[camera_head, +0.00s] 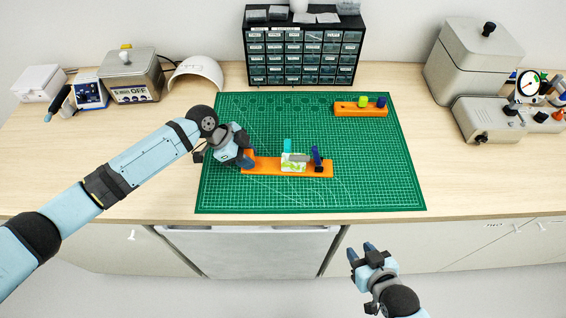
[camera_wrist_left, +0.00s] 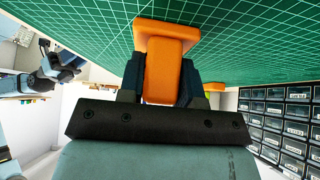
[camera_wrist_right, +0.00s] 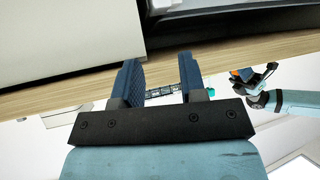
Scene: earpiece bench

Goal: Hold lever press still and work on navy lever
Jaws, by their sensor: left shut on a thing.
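The lever press has a long orange base (camera_head: 318,170) lying on the green cutting mat, with a white and green patterned block (camera_head: 293,166), a teal piece (camera_head: 287,146) and an upright navy lever (camera_head: 316,155) on it. My left gripper (camera_head: 247,160) is shut on the orange left end of the press. In the left wrist view the orange end (camera_wrist_left: 160,70) sits between both fingers. My right gripper (camera_head: 362,254) is open and empty in front of the bench edge, below and to the right of the press. In the right wrist view its fingers (camera_wrist_right: 160,85) stand apart with nothing between them.
A second orange base (camera_head: 350,108) with yellow and navy knobs lies at the mat's back right. A drawer cabinet (camera_head: 303,75) stands behind the green mat (camera_head: 380,185). Grey machines (camera_head: 480,60) stand at the right. The mat's right front is clear.

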